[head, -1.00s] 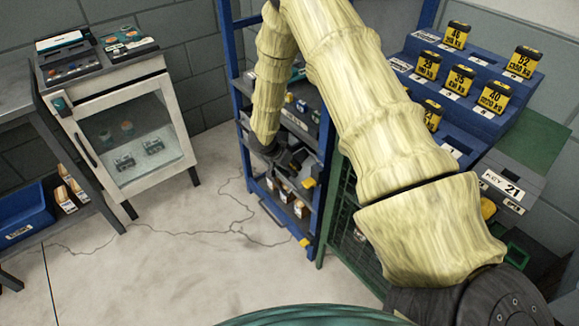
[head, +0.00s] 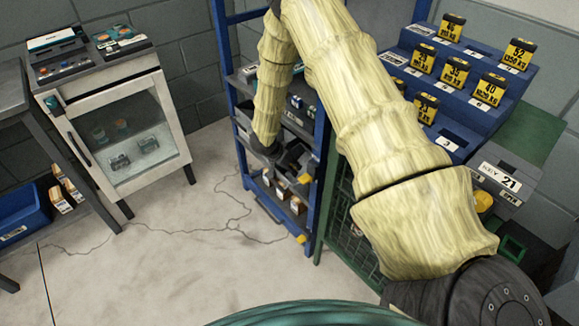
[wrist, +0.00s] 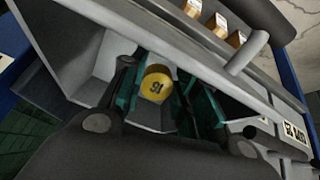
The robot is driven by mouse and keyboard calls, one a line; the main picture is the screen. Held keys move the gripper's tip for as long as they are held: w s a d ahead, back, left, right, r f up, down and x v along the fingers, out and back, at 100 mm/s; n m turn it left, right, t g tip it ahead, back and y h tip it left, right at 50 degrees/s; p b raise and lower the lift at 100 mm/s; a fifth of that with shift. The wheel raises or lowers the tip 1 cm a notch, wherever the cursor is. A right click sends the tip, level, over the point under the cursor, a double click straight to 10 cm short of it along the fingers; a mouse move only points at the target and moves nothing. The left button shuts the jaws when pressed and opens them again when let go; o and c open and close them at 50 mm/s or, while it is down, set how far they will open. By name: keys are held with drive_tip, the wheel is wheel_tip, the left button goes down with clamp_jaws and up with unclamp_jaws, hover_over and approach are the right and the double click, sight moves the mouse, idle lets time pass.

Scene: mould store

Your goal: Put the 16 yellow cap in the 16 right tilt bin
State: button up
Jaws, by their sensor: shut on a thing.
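The yellow cap (wrist: 158,84), marked 16 and seen upside down, sits between the teal fingers of my gripper (wrist: 165,97) in the wrist view. My gripper is shut on it. The cap is over or inside the mouth of a light grey open bin (wrist: 112,50), whose walls show around the fingers. I cannot tell whether the cap touches the bin. In the head view the wrist end of my arm reaches into the blue rack (head: 322,130) by the dark bins, and the cap is hidden there. The bin's number is not readable as left or right.
Small orange-brown boxes (wrist: 215,22) stand beyond the bin's bar in the wrist view. A stepped blue stand (head: 468,113) with several yellow-black numbered blocks is at right. A white glass-fronted cabinet (head: 130,135) stands at left. The floor (head: 180,255) between is clear.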

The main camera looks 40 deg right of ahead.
drive_tip(key=shift+x, duration=1.35)
drive_tip(key=shift+d+f, duration=0.1)
drive_tip(key=o, duration=0.8)
drive_tip(key=v, duration=1.2)
